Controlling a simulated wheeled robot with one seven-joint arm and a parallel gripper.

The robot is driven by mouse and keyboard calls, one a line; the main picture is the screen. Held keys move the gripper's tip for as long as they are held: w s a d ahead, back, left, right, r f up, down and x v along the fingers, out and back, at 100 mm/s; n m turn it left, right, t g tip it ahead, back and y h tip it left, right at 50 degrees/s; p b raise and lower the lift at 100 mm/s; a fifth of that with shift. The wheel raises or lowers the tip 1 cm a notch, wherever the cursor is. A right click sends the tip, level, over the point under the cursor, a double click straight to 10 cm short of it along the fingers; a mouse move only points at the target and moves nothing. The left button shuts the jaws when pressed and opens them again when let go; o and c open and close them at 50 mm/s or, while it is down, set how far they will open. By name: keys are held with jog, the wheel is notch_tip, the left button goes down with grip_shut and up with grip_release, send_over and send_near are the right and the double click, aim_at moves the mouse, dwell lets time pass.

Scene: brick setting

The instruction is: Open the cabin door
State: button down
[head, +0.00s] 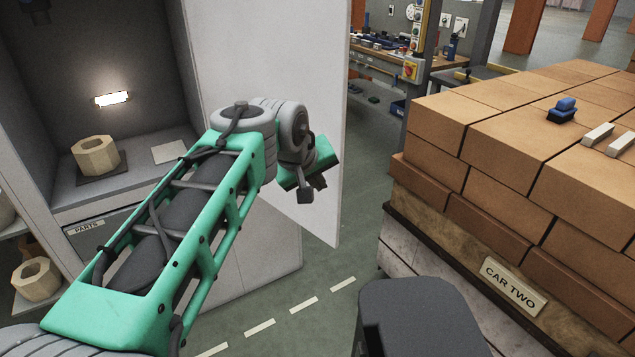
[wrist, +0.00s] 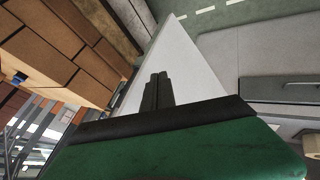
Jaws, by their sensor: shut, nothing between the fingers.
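The cabin door (head: 225,60) is a plain pale panel. In the head view it stands swung out from the cabin (head: 85,45), whose lit inside shows at the left. In the wrist view the door (wrist: 180,65) is a pale slab beyond the fingers. My gripper (head: 313,192) is in front of the door's lower outer part, in the head view. In the wrist view my gripper's two fingers (wrist: 158,80) are together with nothing between them. I cannot tell whether they touch the door. No handle shows.
A stack of bricks (head: 540,140) on a car labelled CAR TWO fills the right, with a blue brush (head: 563,109) on top. A hexagonal block (head: 96,155) sits inside the cabin. A workbench (head: 385,62) stands behind. Green floor (head: 335,270) is clear between cabin and car.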

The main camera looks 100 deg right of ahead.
jog(key=a+f+b+v, duration=0.1)
jog(key=a+f+v, duration=0.1)
jog(key=v, duration=1)
jog(key=w+a+f+n+t+y+p, duration=0.1)
jog(key=w+a+f+n+t, duration=0.15)
jog(key=w, duration=0.85)
jog(key=w+a+f+n+t+p, duration=0.15)
jog(key=w+f, duration=0.25)
jog(key=w, duration=0.6)
jog(key=w+a+f+n+t+y, duration=0.15)
jog(key=w+f, duration=0.25)
jog(key=w, duration=0.7)
jog(key=w+a+f+n+y+p, duration=0.1)
jog(key=w+a+f+n, duration=0.2)
jog(key=w+a, duration=0.45)
jog(key=w+a+f+n+y+p, duration=0.1)
jog(key=w+a+f+n, duration=0.25)
jog(key=a, duration=0.65)
jog(key=a+f+n+t+y, duration=0.1)
jog(key=a+f+n+y, duration=0.1)
jog(key=a, duration=1.3)
jog(key=shift+w+f+n, duration=0.3)
jog(key=shift+w+n, duration=0.05)
jog(key=shift+n, duration=0.15)
